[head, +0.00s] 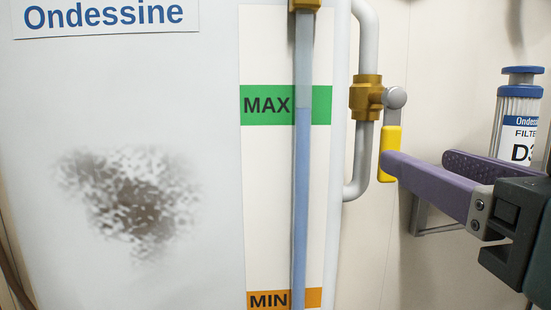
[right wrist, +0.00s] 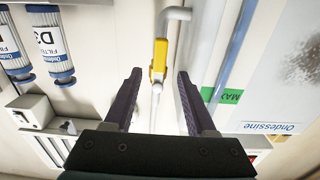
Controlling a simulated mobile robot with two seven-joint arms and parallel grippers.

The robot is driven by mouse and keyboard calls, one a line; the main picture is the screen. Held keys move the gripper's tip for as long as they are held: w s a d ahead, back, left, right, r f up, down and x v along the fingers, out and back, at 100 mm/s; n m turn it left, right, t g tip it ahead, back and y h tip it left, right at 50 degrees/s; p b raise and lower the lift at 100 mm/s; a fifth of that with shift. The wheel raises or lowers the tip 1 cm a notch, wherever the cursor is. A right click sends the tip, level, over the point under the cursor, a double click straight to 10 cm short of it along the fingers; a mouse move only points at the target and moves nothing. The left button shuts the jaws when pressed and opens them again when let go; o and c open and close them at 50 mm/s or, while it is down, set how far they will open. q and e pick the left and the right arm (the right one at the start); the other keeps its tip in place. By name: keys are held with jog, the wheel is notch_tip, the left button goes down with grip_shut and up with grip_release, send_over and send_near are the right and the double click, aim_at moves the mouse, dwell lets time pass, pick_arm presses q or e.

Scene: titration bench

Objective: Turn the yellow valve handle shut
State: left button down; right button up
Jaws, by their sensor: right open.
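The yellow valve handle (head: 389,150) hangs straight down from the grey hub of the brass valve (head: 365,97), alongside the vertical grey pipe (head: 363,160). In the right wrist view the handle (right wrist: 159,60) lies ahead, in line with the gap between the fingers. My right gripper (head: 418,160) is open, its purple fingers pointing at the handle from the right. My left gripper is not in view.
A sight tube (head: 302,180) holds blue liquid up to about the green MAX label (head: 265,105), left of the valve. A large white tank (head: 120,90) fills the left. A filter cartridge (head: 518,110) hangs at the right, behind my gripper.

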aim_at(393, 145)
jog(key=w+p, duration=0.3)
jog(key=w, duration=0.3)
jog(key=shift+r, duration=0.2)
jog(key=shift+w+a+f+p, duration=0.1)
jog(key=shift+w+f+p, duration=0.15)
jog(key=shift+w+p, duration=0.4)
jog(key=shift+w, duration=0.15)
jog(key=c, duration=0.9)
